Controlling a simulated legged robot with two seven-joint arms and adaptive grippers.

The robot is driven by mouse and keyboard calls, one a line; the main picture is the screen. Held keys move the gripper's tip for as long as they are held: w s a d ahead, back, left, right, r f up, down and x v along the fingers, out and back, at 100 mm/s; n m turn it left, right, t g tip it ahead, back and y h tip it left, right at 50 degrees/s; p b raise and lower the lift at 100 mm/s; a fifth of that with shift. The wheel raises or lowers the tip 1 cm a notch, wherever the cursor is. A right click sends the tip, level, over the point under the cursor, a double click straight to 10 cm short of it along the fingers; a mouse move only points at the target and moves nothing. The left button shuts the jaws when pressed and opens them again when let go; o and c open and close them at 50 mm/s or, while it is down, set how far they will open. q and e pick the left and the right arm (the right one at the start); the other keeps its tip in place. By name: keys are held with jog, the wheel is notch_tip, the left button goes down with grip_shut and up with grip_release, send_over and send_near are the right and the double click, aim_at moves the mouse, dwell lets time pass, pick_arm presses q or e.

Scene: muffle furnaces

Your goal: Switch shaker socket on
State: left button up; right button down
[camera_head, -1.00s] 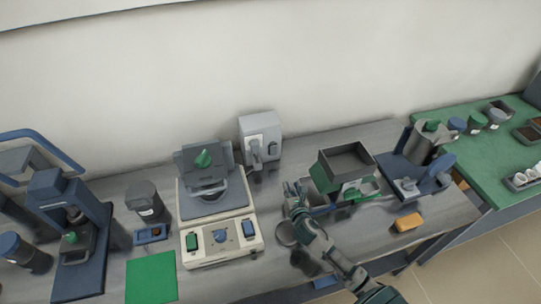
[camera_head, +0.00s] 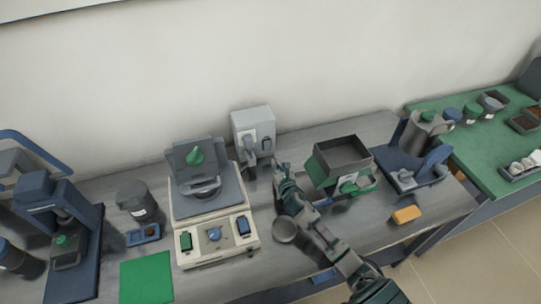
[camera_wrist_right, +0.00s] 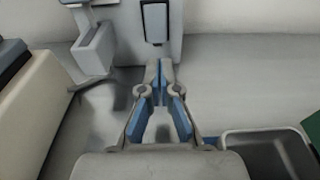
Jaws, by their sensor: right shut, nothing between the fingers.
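A grey socket box (camera_head: 252,122) stands at the back of the bench against the wall. I cannot tell which way the rocker is tilted. My right gripper (camera_head: 279,168) is shut and empty, in front of the box and to its right in the head view. In the wrist view its fingertips (camera_wrist_right: 159,66) are together just below the switch, with no clear contact. My left gripper is not in view.
A cream device (camera_head: 190,256) with a dark top, probably the shaker, stands left of the arm. A grey-green hopper (camera_head: 320,172) stands close on the right. A round cup (camera_head: 286,230) is beside my right forearm. An orange block (camera_head: 406,214) lies near the front edge.

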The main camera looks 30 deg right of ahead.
aim_at(267, 150)
jog(key=x, duration=0.4)
jog(key=a+b+x, duration=0.1)
jog(key=x, duration=0.1)
jog(key=shift+w+r, duration=0.1)
jog(key=shift+w, duration=0.25)
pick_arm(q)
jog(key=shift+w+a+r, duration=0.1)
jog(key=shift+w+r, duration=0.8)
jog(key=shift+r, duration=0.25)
pick_arm(e)
jog(key=shift+d, duration=0.2)
jog(key=shift+d+f, duration=0.2)
jog(key=shift+d, duration=0.05)
jog(key=shift+w+a+f+b, duration=0.1)
jog(key=shift+w+f+b, duration=0.15)
jog(key=shift+b, duration=0.9)
pick_arm(q)
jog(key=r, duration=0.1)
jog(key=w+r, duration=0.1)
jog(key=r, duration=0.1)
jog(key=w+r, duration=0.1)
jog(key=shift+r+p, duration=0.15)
jog(key=shift+p, duration=0.15)
pick_arm(e)
jog(key=shift+r, duration=0.4)
jog(key=v, duration=0.8)
jog(key=f+v, duration=0.1)
jog(key=v, duration=0.3)
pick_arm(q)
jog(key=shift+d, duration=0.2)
